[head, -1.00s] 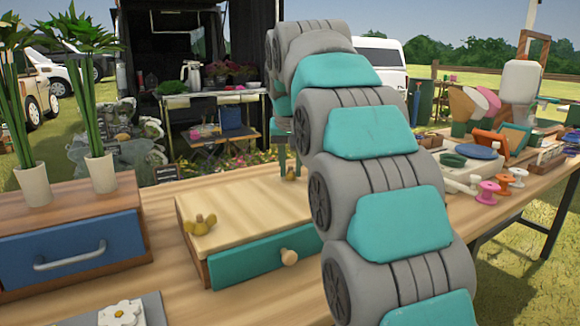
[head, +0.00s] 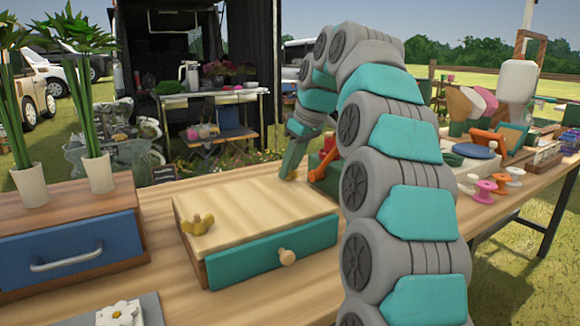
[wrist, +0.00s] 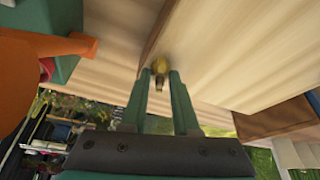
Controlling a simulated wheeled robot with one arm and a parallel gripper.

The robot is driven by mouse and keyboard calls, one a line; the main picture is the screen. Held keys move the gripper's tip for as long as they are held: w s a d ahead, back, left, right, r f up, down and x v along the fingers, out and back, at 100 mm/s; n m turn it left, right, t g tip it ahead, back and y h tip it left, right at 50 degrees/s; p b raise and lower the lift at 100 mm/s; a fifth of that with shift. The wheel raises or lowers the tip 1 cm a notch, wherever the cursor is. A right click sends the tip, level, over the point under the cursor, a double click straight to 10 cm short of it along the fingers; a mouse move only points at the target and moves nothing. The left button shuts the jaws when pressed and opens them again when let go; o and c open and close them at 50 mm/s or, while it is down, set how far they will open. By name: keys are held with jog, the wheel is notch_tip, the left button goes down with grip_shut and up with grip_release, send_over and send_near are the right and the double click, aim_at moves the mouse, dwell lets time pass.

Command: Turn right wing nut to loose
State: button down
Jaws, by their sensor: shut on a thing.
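The press-like wooden box (head: 255,205) has a pale top and a teal drawer front (head: 275,252) with a round knob. My gripper (head: 291,176) reaches down to the back right of the top. In the wrist view, the green fingers of my gripper (wrist: 161,74) are shut on the right wing nut (wrist: 160,67), one finger on each side. In the head view the fingers mostly hide this nut.
An orange-and-green object (head: 325,162) stands close beside my gripper; its orange part (wrist: 45,45) fills the wrist view's left. A blue-fronted drawer box (head: 75,249) with two potted plants is at left. Spools (head: 485,191) and tools crowd the table's right.

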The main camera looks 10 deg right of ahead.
jog(key=shift+n, duration=0.6)
jog(key=shift+g, duration=0.3)
jog(key=c, duration=0.7)
grip_release()
jog(key=shift+y, duration=0.3)
